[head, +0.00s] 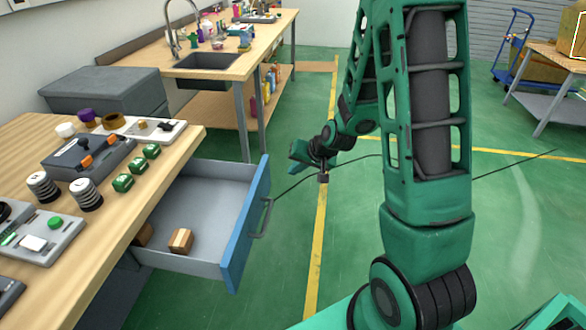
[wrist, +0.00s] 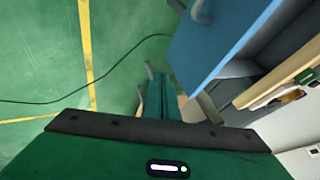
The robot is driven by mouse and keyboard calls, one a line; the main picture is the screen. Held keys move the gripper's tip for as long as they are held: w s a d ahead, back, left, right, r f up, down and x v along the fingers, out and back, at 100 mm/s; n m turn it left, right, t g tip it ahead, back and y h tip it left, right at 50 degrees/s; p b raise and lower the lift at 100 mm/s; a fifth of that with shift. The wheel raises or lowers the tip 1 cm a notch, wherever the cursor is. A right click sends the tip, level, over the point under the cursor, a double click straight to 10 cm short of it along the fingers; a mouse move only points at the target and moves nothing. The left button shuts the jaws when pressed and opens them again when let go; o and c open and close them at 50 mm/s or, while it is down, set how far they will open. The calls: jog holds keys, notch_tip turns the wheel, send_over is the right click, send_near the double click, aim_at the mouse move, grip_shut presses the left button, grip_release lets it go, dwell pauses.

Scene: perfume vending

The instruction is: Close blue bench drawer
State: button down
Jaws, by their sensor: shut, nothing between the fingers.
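The blue drawer front (head: 246,226) stands well out from the wooden bench, so the drawer is open. Its grey handle (head: 264,218) is on the outer face. A striped wooden block (head: 181,240) lies inside, with another brown piece partly hidden by the bench edge. My gripper (head: 298,154) is shut and empty, beyond the far end of the drawer front and apart from it. In the wrist view, my gripper (wrist: 153,80) shows below the blue front (wrist: 222,35), with the handle (wrist: 201,11) at the top.
The wooden bench top (head: 105,255) holds switches, green blocks and coiled parts. A sink bench (head: 222,68) stands behind, with a grey bin (head: 105,90) beside it. A black cable (head: 345,159) crosses the floor. The green floor (head: 320,235) before the drawer is mostly clear.

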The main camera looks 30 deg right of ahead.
jog(key=w+a+f, duration=0.1)
jog(key=w+f, duration=0.1)
jog(key=w+a+f, duration=0.1)
jog(key=w+a, duration=0.1)
jog(key=w+a+f, duration=0.1)
jog(key=w+f, duration=0.1)
jog(key=shift+w+a+f, duration=0.2)
jog(key=shift+f, duration=0.1)
dwell(0.4)
